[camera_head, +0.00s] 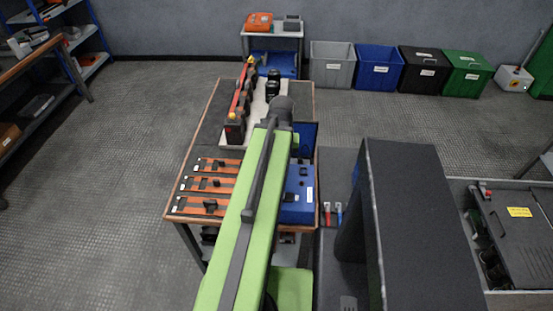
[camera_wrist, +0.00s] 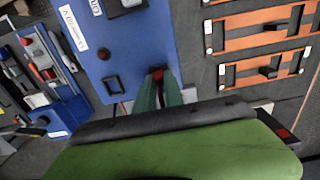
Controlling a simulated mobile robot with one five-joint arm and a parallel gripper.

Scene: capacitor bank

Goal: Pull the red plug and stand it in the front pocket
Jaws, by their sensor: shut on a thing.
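My gripper (camera_wrist: 158,84) shows in the wrist view, its two greenish fingers closed on the red plug (camera_wrist: 158,72). Only a small red part of the plug shows between the fingertips. The plug is at the edge of a blue panel (camera_wrist: 145,42); I cannot tell whether it is still seated. A square black-rimmed opening (camera_wrist: 112,84), perhaps a pocket, lies on the panel left of the fingers. In the head view my green arm hides the gripper and plug, and part of the blue box (camera_head: 298,205) shows to its right.
Orange strips with black handles (camera_head: 208,183) lie on the bench left of my arm. Behind them stands a red-topped row of dark units (camera_head: 240,100). A blue tray of tools (camera_wrist: 62,82) is at the left in the wrist view. Bins (camera_head: 380,70) stand along the back wall.

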